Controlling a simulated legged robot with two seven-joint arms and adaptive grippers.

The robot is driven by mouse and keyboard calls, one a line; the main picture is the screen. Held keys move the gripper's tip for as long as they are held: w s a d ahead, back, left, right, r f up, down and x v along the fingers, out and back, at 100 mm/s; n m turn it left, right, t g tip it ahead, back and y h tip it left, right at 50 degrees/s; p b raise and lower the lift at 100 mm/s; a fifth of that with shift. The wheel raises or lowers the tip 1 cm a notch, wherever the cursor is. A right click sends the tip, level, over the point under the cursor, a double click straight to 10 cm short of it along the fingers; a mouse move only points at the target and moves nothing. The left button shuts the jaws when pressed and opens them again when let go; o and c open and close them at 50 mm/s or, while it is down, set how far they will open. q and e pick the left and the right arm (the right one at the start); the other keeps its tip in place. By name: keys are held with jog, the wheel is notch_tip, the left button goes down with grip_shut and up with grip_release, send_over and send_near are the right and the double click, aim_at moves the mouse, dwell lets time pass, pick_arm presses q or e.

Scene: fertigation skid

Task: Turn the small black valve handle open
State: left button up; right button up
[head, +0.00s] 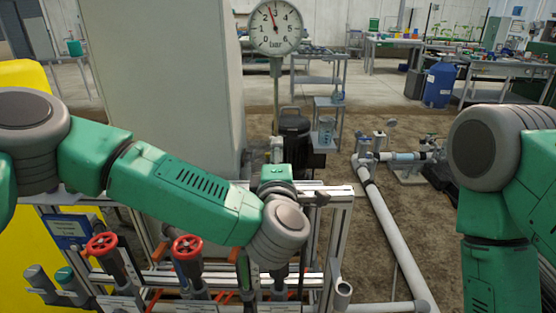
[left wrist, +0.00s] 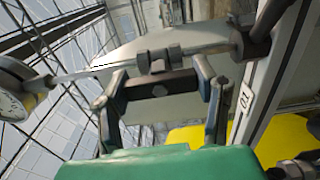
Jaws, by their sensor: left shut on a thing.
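In the left wrist view, the small black valve handle (left wrist: 160,90) is a short dark bar below a pipe fitting. My left gripper (left wrist: 161,74) has one finger at each end of this bar and is shut on it. In the head view my left arm reaches over the valve rack, and its wrist hides the handle and the fingers. How far the handle is turned cannot be told. My right arm stands at the right edge of the head view, and its gripper is out of the picture.
Red handwheels (head: 101,244) and (head: 187,247) sit on the rack left of my wrist. A pressure gauge (head: 275,27) rises behind it. The metal frame (head: 340,235) and a white pipe (head: 385,220) lie to the right. A large pale cabinet (head: 165,80) stands behind my left arm.

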pick_arm(q)
jog(key=o, duration=1.2)
jog(key=shift+s+f, duration=0.1)
jog(key=shift+f, duration=0.25)
jog(key=shift+a+r, duration=0.1)
jog(key=shift+r, duration=0.05)
jog(key=s, duration=1.2)
